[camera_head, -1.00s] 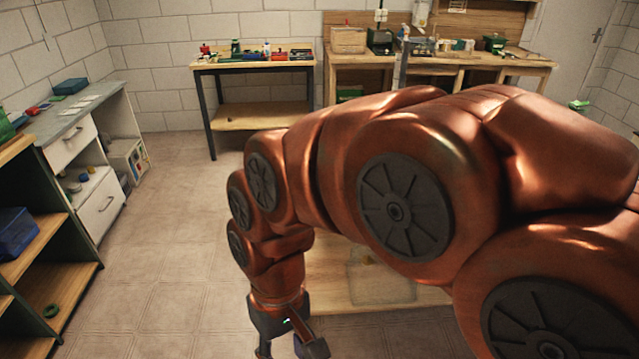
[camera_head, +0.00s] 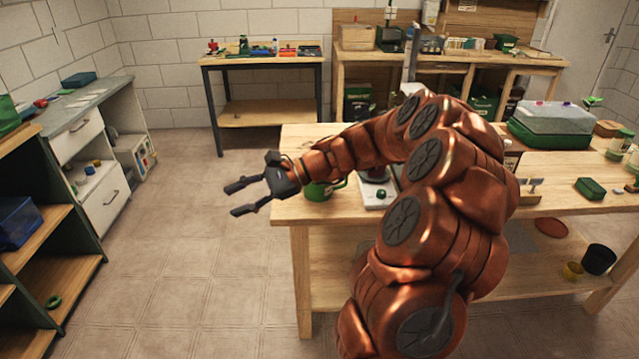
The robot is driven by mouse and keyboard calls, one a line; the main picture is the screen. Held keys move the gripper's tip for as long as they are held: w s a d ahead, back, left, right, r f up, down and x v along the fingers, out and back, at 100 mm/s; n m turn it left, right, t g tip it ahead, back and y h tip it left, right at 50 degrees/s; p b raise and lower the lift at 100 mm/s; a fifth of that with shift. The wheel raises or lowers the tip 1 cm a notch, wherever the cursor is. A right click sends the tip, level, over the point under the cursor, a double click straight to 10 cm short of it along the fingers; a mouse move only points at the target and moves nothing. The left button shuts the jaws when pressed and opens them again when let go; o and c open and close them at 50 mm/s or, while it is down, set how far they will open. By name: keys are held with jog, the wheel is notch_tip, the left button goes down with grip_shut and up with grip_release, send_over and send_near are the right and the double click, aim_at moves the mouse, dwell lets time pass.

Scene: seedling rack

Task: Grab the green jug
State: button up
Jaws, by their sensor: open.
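The green jug (camera_head: 318,191) stands near the left front corner of the wooden table (camera_head: 302,211), partly hidden behind my wrist, with its handle at its right side. My gripper (camera_head: 234,199) is open and empty, pointing left, out past the table's left edge above the floor. The jug is to the right of the fingers, beside and behind the wrist; I cannot tell whether the wrist touches it.
A white scale-like device (camera_head: 377,193) is close to the jug's right. A clear-lidded green propagator (camera_head: 551,124) and a small green box (camera_head: 591,188) are farther right. A back bench (camera_head: 262,61) and left shelves (camera_head: 40,245) surround open floor.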

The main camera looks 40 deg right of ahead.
jog(key=w+d+f+m+t+h+b, duration=0.1)
jog(key=d+f+m+t, duration=0.15)
jog(key=d, duration=0.45)
jog(key=w+d+f+m+t+h, duration=0.1)
jog(key=d+m+t, duration=0.1)
jog(key=d+m, duration=0.35)
jog(key=w+d+f+m+t+b, duration=0.1)
jog(key=w+d+f+t, duration=0.15)
jog(key=d, duration=0.65)
jog(key=s+d+f+m+t+h, duration=0.1)
jog(key=s+d+f+m+h, duration=0.1)
jog(key=d, duration=0.3)
jog(key=s+d+f+m+t+h, duration=0.1)
jog(key=d+f+m+h, duration=0.1)
jog(key=d, duration=0.4)
jog(key=s+d+f+m+t+h, duration=0.2)
jog(key=d+m, duration=0.1)
jog(key=d, duration=0.3)
jog(key=shift+s, duration=0.35)
jog(key=shift+d+p+x, duration=0.15)
jog(key=shift+p+x, duration=0.05)
jog(key=shift+x, duration=1.65)
jog(key=shift+d+p+x, duration=0.15)
jog(key=shift+p+x, duration=0.05)
jog(key=shift+x, duration=1.7)
jog(key=shift+w+r, duration=0.1)
jog(key=shift+r, duration=0.05)
jog(key=shift+c, duration=0.2)
grip_shut()
